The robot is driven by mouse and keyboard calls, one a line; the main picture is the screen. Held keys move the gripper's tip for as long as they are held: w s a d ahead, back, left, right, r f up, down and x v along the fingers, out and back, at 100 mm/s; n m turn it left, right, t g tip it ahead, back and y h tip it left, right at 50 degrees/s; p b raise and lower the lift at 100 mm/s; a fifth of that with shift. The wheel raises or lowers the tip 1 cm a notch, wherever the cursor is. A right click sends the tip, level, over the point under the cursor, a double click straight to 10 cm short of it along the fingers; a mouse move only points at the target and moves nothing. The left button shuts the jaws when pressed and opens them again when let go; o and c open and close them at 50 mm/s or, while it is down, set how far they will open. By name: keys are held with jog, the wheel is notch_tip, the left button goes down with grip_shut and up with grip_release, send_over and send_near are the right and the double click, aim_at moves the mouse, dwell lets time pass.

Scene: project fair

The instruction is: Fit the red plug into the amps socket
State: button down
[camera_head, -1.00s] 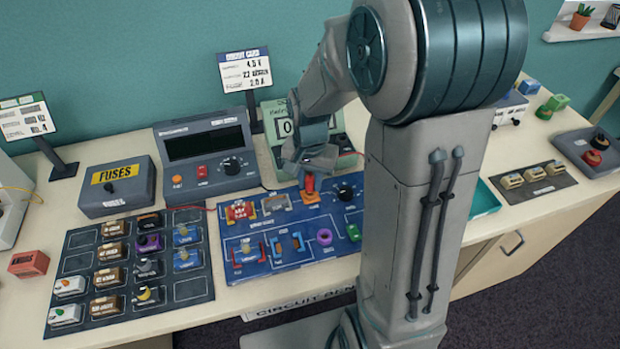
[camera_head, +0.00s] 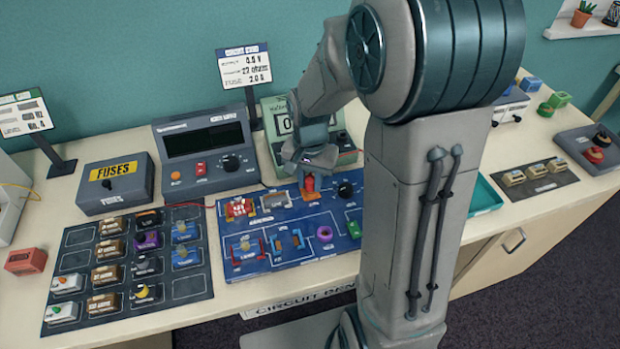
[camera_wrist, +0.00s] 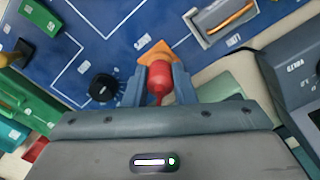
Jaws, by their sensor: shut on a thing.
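The red plug (camera_wrist: 158,80) is between the two blue-grey fingers of my gripper (camera_wrist: 159,84), which is shut on it. In the head view the plug (camera_head: 309,183) shows just under my gripper (camera_head: 309,176), at the back of the blue circuit board (camera_head: 285,263). An orange piece (camera_wrist: 156,50) is directly beyond the plug in the wrist view. I cannot tell whether the plug still touches it. The pale green meter (camera_head: 266,121) stands behind the board, partly hidden by my arm. I cannot make out its amps socket.
A black knob (camera_wrist: 103,87) is beside my gripper on the board. A grey bench unit (camera_head: 205,153) and a fuses box (camera_head: 116,185) stand to the left. A dark tray of parts (camera_head: 75,240) lies at the front left. A teal tray (camera_head: 486,195) is to the right.

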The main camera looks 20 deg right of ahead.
jog(key=shift+f, duration=0.2)
jog(key=c, duration=0.6)
grip_release()
jog(key=shift+c, duration=0.2)
jog(key=shift+r+p, duration=2.85)
jog(key=shift+r, duration=1.2)
jog(key=shift+r, duration=0.15)
jog(key=s+r+n+t, duration=0.3)
jog(key=s+r+n, duration=0.3)
jog(key=s+r, duration=0.4)
jog(key=s, duration=0.4)
jog(key=shift+s+r+n+t, duration=0.15)
jog(key=shift+r+n+t, duration=0.15)
jog(key=shift+n, duration=0.1)
